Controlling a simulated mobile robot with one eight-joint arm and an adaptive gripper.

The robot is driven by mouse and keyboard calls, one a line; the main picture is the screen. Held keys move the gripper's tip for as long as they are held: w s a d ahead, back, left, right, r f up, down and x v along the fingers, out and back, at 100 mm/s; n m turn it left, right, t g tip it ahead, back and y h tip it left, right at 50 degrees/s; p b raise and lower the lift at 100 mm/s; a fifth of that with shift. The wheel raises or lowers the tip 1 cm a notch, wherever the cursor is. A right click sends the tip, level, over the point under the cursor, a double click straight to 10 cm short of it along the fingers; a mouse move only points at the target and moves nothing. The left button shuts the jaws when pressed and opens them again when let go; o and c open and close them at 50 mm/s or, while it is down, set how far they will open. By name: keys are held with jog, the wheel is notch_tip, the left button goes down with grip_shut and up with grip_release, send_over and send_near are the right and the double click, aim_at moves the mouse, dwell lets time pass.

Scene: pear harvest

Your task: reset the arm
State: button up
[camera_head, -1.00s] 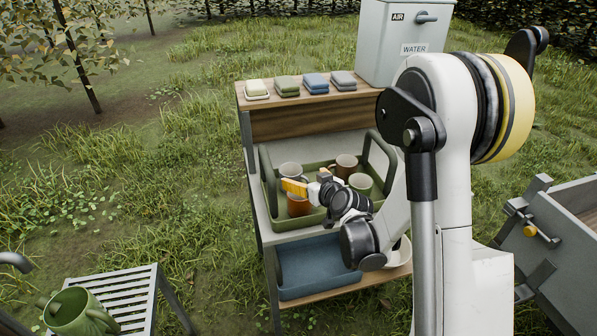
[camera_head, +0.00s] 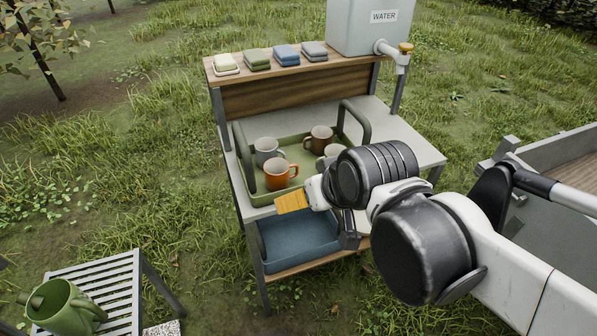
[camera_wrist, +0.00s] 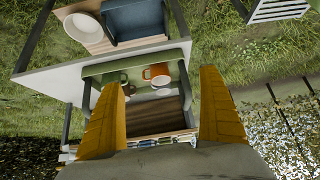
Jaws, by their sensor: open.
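My gripper (camera_head: 292,201) shows in the head view as a yellow finger near the front edge of the green tray. In the wrist view both yellow fingers of my gripper (camera_wrist: 162,78) are spread wide with nothing between them. The orange mug (camera_head: 281,175) stands upright in the green tray (camera_head: 243,150), apart from the fingers. It also shows in the wrist view (camera_wrist: 157,74), beyond the gap between the fingers. A grey mug (camera_head: 266,150), a brown mug (camera_head: 320,138) and a partly hidden pale mug (camera_head: 334,150) share the tray.
Below the tray is a blue bin (camera_head: 300,240) on the lower shelf. Folded cloths (camera_head: 257,60) and a water tank (camera_head: 362,25) are on the top shelf. A slatted stand (camera_head: 105,285) bears a green pitcher (camera_head: 66,308) at left. A grey crate (camera_head: 545,155) is at right.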

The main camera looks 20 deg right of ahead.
jog(key=shift+s+d+f+g+h, duration=0.15)
jog(key=shift+s+d, duration=0.05)
jog(key=shift+s, duration=0.7)
jog(key=shift+s+d+f+g+h, duration=0.15)
jog(key=shift+s, duration=0.7)
